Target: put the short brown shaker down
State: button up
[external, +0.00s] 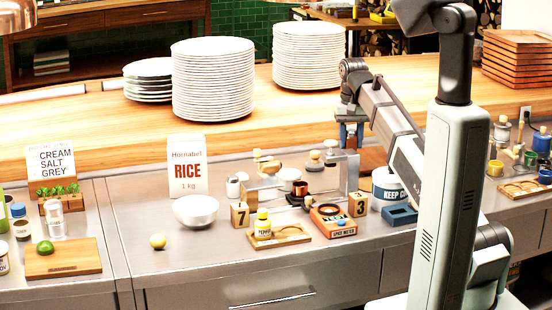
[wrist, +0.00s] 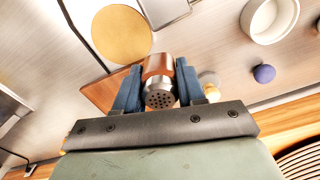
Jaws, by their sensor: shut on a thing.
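My gripper (wrist: 157,78) is shut on the short brown shaker (wrist: 158,66), with one blue finger on each side of it. The shaker has a copper-brown body, and its metal top with dark holes faces the wrist camera. In the external view my gripper (external: 350,139) points down over the back part of the steel counter, right of the middle. A brown wooden board (wrist: 96,93) shows behind the shaker in the wrist view. I cannot tell whether the shaker touches anything below.
Metal stands (external: 349,172) and small jars are close to my gripper. In front are a number 3 block (external: 360,205), an orange spice box (external: 333,221) and a blue holder (external: 399,215). A white tub (external: 386,187) is to the right.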

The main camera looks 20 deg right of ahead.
jog(key=s+a+r+n, duration=0.1)
jog(key=a+r, duration=0.3)
jog(key=a, duration=1.8)
jog(key=a+r+n, duration=0.1)
jog(key=a+r, duration=0.2)
jog(key=a, duration=1.9)
jog(key=m, duration=1.7)
send_over(146, 200)
notch_tip(146, 200, down, 8)
jog(key=shift+f, duration=4.55)
jog(key=shift+f, duration=0.1)
jog(key=o, duration=1.1)
jog(key=shift+c, duration=0.2)
notch_tip(146, 200, up, 12)
